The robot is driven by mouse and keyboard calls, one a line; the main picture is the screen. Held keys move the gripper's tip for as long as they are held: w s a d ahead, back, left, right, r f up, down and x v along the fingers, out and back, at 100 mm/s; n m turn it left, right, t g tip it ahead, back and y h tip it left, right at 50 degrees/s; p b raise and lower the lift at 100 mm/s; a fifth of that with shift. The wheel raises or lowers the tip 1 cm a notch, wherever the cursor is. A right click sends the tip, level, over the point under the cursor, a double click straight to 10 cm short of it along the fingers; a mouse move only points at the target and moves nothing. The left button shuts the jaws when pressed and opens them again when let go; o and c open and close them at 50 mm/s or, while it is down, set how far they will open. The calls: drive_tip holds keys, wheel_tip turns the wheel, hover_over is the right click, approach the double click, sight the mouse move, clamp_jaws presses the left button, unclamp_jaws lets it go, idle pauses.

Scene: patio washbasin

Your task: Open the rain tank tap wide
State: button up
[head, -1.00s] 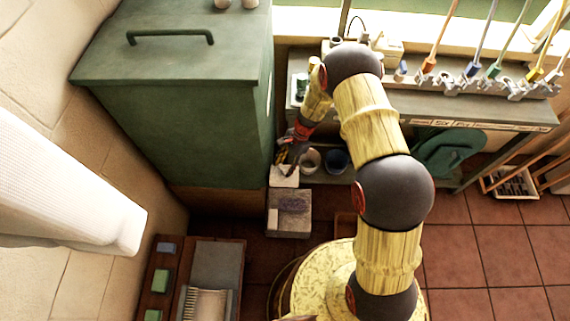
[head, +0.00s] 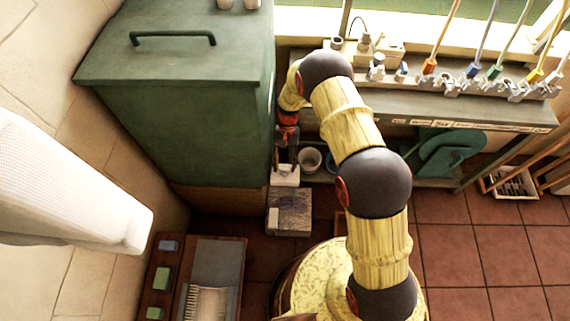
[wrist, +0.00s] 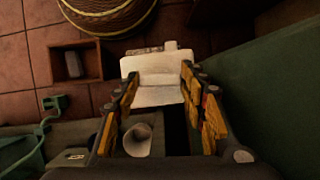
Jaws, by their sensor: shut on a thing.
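The rain tank (head: 180,110) is the big green lidded box at upper left in the head view. Its wall (wrist: 285,100) fills the right side of the wrist view. My gripper (head: 286,160) points down close beside the tank's right wall. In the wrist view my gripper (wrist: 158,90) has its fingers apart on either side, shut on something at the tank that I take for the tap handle. The tap itself is hardly distinguishable. A white block (wrist: 152,64) shows at and beyond the fingertips. It also shows below the gripper in the head view (head: 285,178).
A grey stone trough (head: 293,222) stands on the floor below, with a pale patch at its left. A white pot (head: 310,160) sits right of my gripper on the lower shelf. Tiled floor (head: 470,240) is open at lower right.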

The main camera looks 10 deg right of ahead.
drive_tip(key=shift+n, duration=0.6)
drive_tip(key=o, duration=1.2)
